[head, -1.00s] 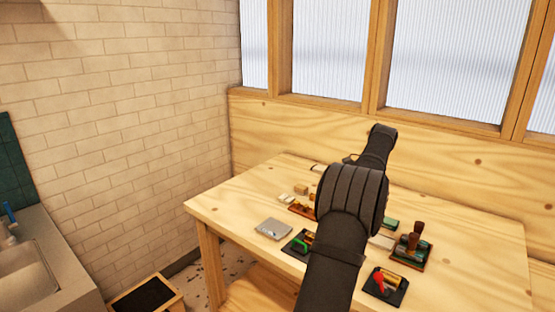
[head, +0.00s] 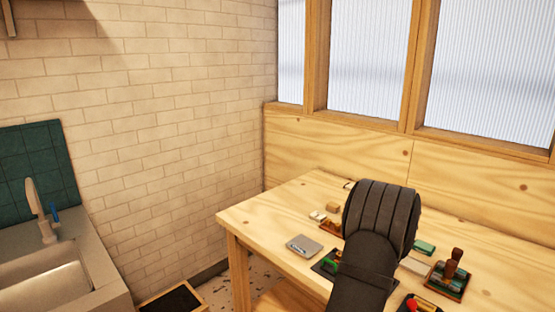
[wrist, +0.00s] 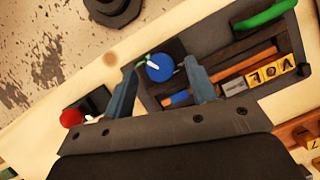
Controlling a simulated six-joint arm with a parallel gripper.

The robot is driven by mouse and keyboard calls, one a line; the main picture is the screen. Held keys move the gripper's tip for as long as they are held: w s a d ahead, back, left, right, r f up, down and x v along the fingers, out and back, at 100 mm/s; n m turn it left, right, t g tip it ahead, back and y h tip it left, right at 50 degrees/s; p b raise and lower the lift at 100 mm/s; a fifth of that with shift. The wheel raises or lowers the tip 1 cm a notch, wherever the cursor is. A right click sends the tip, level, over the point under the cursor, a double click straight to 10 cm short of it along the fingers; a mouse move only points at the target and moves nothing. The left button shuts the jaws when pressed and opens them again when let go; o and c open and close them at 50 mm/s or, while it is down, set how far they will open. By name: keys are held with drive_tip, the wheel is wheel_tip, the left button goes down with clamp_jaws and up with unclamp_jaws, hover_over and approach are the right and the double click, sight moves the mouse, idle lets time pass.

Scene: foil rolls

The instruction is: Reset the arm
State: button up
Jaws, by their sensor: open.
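My gripper (wrist: 162,72) shows in the wrist view with its two blue-grey fingers apart. A round blue object (wrist: 159,67) with a small pale mark shows between the fingertips, over a dark tray (wrist: 148,100); I cannot tell whether the fingers touch it. In the head view my dark arm stands over the table (head: 270,215) and hides the gripper.
The dark tray also holds a green handle (wrist: 265,17) and yellow letter blocks (wrist: 270,72). A red knob (wrist: 71,118) lies left of the fingers. A grey flat box (head: 304,245) and a brown-handled stamp rack (head: 450,275) stand on the table. A sink (head: 50,285) is left.

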drive_tip(key=shift+s+a+f, duration=0.1)
drive_tip(key=shift+a+f, duration=0.15)
drive_tip(key=shift+f, duration=0.4)
drive_tip(key=shift+r, duration=0.1)
drive_tip(key=v, duration=1.7)
drive_tip(key=x, duration=1.7)
drive_tip(key=shift+n, duration=0.4)
drive_tip(key=n+g+h, duration=0.1)
drive_tip(key=n, duration=0.2)
drive_tip(key=shift+a, duration=0.1)
drive_tip(key=n, duration=0.2)
drive_tip(key=n+g+h, duration=0.1)
drive_tip(key=n, duration=0.1)
drive_tip(key=shift+a+n+h, duration=0.1)
drive_tip(key=shift+n+h, duration=0.2)
drive_tip(key=n+h, duration=0.1)
drive_tip(key=n, duration=0.2)
drive_tip(key=shift+a+n, duration=0.1)
drive_tip(key=shift+n, duration=0.3)
drive_tip(key=shift+a+n+h, duration=0.1)
drive_tip(key=shift+n+h, duration=0.9)
drive_tip(key=shift+n, duration=1.1)
